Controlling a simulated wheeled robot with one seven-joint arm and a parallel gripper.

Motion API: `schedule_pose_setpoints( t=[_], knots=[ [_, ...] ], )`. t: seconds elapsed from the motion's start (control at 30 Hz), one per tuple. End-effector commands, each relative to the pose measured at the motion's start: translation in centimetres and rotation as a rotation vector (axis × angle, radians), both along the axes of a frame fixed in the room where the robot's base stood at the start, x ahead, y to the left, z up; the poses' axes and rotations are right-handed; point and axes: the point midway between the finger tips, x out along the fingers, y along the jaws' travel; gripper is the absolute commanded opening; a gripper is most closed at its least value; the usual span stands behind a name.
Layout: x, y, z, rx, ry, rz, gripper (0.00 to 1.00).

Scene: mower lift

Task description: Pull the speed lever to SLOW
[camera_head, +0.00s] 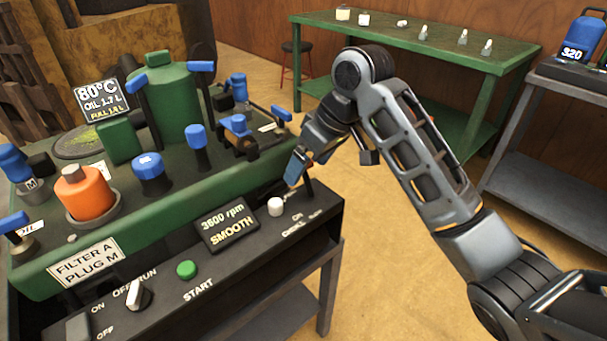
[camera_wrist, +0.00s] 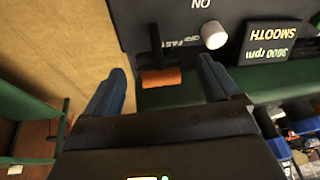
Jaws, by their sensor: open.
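The speed lever has an orange grip (camera_wrist: 161,78) on a dark stem, and in the wrist view a label reading FAST is printed on the panel beside it. My gripper (camera_wrist: 160,68) is open, and its two blue fingers stand one on each side of the orange grip, with visible gaps to both. In the head view my gripper (camera_head: 298,166) is at the right end of the black control panel (camera_head: 262,236), and it hides most of the lever. A white knob (camera_head: 276,206) sits just left of the lever, near the word CHOKE.
A display reading 3600 rpm SMOOTH (camera_head: 227,225) stands left of the white knob. The green engine bench (camera_head: 130,215) carries blue-capped parts and an orange filter (camera_head: 84,192). A green table (camera_head: 425,48) and a grey cart (camera_head: 548,105) stand behind, with open floor between.

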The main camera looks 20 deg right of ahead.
Motion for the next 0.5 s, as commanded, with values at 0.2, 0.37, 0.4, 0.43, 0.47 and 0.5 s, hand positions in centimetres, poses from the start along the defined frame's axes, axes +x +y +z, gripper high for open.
schedule_pose_setpoints(
  t=[0.2,0.37,0.4,0.43,0.47,0.5],
  knots=[
    [0.8,0.7,-2.6,0.0,0.0,0.0,0.9],
    [1.0,0.9,-3.2,0.0,-0.001,0.001,0.9],
    [1.0,0.9,-3.2,-0.001,-0.002,0.0,0.9],
    [1.0,0.9,-3.2,-0.001,-0.002,0.0,0.9],
    [1.0,0.9,-3.2,-0.001,-0.002,0.0,0.9],
    [1.0,0.9,-3.2,-0.001,-0.002,0.0,0.9]
  ],
)
